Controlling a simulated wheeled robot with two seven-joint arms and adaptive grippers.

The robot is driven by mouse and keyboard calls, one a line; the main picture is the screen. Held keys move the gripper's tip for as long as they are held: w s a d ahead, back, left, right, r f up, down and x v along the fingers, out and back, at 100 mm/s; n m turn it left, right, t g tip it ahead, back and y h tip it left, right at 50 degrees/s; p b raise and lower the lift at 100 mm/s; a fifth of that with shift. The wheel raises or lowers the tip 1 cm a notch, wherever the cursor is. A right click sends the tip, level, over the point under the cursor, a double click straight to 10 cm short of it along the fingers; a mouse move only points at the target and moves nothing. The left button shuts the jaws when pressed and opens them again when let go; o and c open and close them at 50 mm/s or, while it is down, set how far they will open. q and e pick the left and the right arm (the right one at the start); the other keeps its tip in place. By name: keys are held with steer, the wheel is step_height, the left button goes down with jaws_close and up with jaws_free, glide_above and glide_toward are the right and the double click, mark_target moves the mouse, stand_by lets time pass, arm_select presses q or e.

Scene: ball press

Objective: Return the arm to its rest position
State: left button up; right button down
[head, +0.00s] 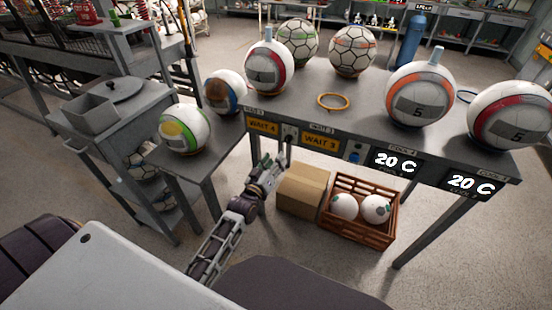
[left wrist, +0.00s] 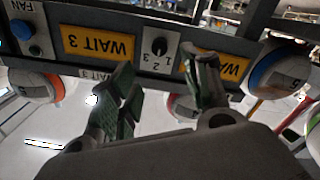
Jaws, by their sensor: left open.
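My left gripper (head: 272,168) reaches in from the lower left of the head view, in front of the table's front edge. In the left wrist view, its two dark green fingers (left wrist: 163,88) are spread apart with nothing between them. I see no contact between fingers and dial. My right gripper is not in view.
The grey table (head: 300,100) holds several balls and a yellow ring (head: 333,101). Two COOL displays (head: 396,163) read 20 C. Below stand a cardboard box (head: 302,192) and a brown crate (head: 358,229) with two white balls. A side stand (head: 205,160) holds a green-yellow ball (head: 184,129).

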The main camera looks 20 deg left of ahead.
arm_select(q)
steer(key=shift+s, duration=0.2)
stand_by(0.5)
